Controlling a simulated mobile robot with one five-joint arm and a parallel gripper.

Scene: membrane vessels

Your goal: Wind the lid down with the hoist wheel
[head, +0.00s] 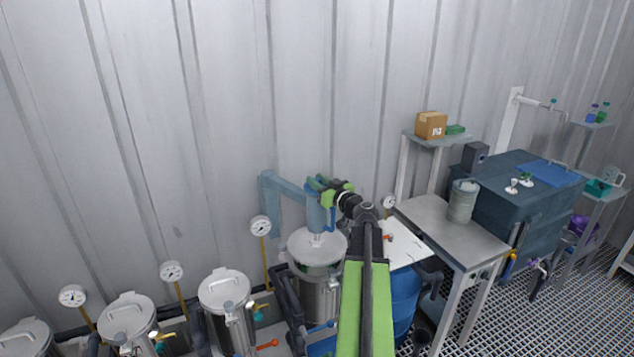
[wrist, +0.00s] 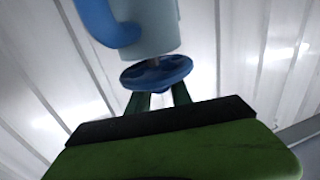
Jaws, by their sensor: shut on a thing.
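The blue hoist wheel (wrist: 157,72) is a round disc under the light-blue hoist body (wrist: 148,35) in the wrist view. My gripper (wrist: 162,98) has its two dark green fingers up against the wheel from below and is shut on it. The exact contact is partly hidden by the wheel. In the head view my gripper (head: 328,190) is at the hoist (head: 316,213), which hangs from a blue arm. The pale round lid (head: 312,247) hangs below it over the steel vessel (head: 318,292), with a dark gap visible under its rim.
Other lidded steel vessels (head: 224,290) stand in a row to the left, with pressure gauges (head: 260,227) on yellow stems. A steel table (head: 440,228) with a grey canister (head: 462,201) stands to the right, beside a dark blue tank (head: 520,200). The corrugated wall is close behind the hoist.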

